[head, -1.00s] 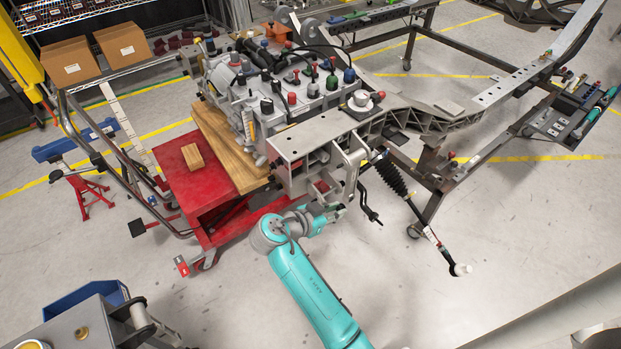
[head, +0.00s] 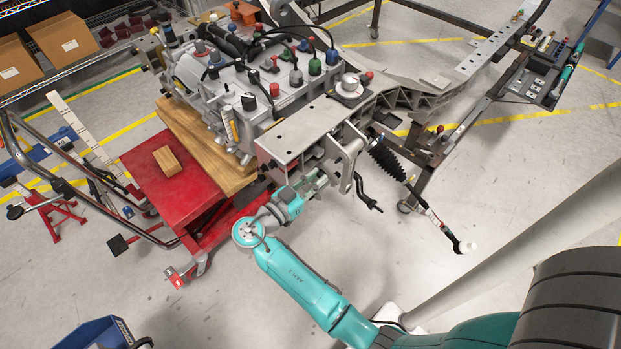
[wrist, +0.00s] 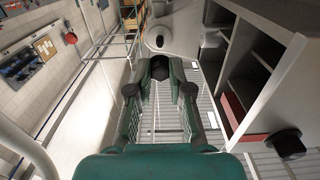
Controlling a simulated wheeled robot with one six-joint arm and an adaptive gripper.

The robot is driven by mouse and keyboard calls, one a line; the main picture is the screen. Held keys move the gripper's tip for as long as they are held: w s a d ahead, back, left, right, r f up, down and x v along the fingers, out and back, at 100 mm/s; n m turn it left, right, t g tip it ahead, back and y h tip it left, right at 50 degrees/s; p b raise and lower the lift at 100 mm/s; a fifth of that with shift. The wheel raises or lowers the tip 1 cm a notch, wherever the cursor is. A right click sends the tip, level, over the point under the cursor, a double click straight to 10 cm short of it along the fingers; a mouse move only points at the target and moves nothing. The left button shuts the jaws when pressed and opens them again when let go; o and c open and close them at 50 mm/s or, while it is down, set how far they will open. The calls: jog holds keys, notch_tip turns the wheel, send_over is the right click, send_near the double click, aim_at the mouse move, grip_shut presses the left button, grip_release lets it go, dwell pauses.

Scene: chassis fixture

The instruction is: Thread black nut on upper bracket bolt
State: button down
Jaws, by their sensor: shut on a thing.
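My gripper (wrist: 160,88), with teal fingers, is closed on a small black piece, which looks like the black nut (wrist: 160,70), held between the fingertips. Beyond it in the wrist view is the pale grey bracket (wrist: 180,22), with a dark round end or hole (wrist: 160,41) in line with the fingers; I cannot tell whether this is the bolt. A gap seems to show between the nut and the bracket, but contact is unclear. In the head view my gripper (head: 316,180) is at the bracket (head: 345,162) on the chassis front; the nut is too small to make out there.
A black knob-like piece (wrist: 287,142) sits at the lower right of the wrist view, beside a pale ribbed wall with open pockets (wrist: 262,55). A red lift cart (head: 165,205) with wooden blocks stands left of the arm. A black bellows strut (head: 388,160) hangs to the right. Floor is open in front.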

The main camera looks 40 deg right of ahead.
aim_at(340, 159)
jog(key=shift+d, duration=1.95)
jog(key=shift+d, duration=0.15)
jog(key=shift+w+d, duration=0.1)
jog(key=shift+d, duration=0.45)
jog(key=shift+d, duration=0.4)
jog(key=m, duration=0.5)
jog(key=shift+d, duration=0.1)
jog(key=shift+m, duration=1)
